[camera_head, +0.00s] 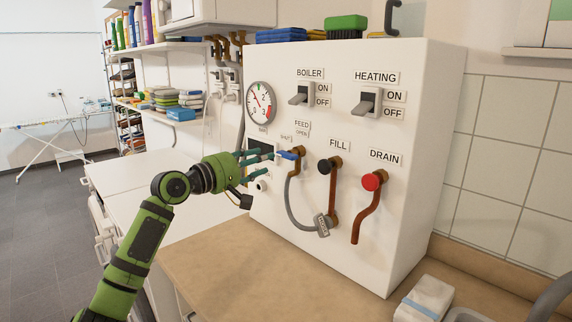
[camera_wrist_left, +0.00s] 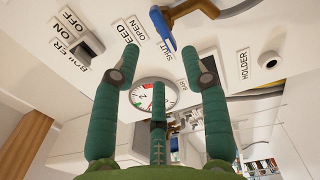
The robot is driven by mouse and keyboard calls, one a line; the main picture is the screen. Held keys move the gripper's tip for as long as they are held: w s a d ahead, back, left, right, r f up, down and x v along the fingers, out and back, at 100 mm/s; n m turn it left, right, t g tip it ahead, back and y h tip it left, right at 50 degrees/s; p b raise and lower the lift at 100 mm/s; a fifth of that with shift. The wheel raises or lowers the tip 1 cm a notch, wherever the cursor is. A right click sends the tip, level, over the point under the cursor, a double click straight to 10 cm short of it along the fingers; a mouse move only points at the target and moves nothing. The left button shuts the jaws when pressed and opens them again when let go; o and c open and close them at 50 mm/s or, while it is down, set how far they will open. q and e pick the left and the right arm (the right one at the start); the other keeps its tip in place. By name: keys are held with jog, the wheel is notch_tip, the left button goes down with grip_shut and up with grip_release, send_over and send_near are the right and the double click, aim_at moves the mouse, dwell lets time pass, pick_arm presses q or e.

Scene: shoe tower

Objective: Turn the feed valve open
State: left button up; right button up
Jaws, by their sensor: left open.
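The feed valve is a blue lever (camera_head: 288,155) on a brass fitting at the left of the white panel (camera_head: 405,215). In the left wrist view the blue lever (camera_wrist_left: 163,32) is at the top, and its free end points at the SHUT label (camera_wrist_left: 166,49). The OPEN label (camera_wrist_left: 133,29) is to the left of it there. My left gripper (camera_head: 269,158) is open, with its green fingers spread just left of the lever. In the left wrist view the gripper (camera_wrist_left: 170,58) has nothing between its fingers. Whether a fingertip touches the lever I cannot tell. My right gripper is not in view.
A pressure gauge (camera_head: 261,103) is above my left gripper. A black fill knob (camera_head: 325,166) and a red drain knob (camera_head: 372,181) are right of the feed valve. A grey hose (camera_head: 294,215) hangs below it. A holder socket (camera_wrist_left: 269,61) is nearby. The brown counter (camera_head: 235,265) is clear in front.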

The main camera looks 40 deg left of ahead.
aim_at(283, 155)
pick_arm(q)
jog(key=w+p, duration=0.1)
jog(key=w, duration=0.1)
jog(key=w+p, duration=0.1)
jog(key=w, duration=0.1)
jog(key=w+p, duration=0.1)
jog(key=w, duration=0.1)
jog(key=shift+w+d, duration=0.2)
jog(key=shift+d, duration=0.15)
jog(key=shift+w+f, duration=0.15)
jog(key=shift+w, duration=0.15)
grip_shut()
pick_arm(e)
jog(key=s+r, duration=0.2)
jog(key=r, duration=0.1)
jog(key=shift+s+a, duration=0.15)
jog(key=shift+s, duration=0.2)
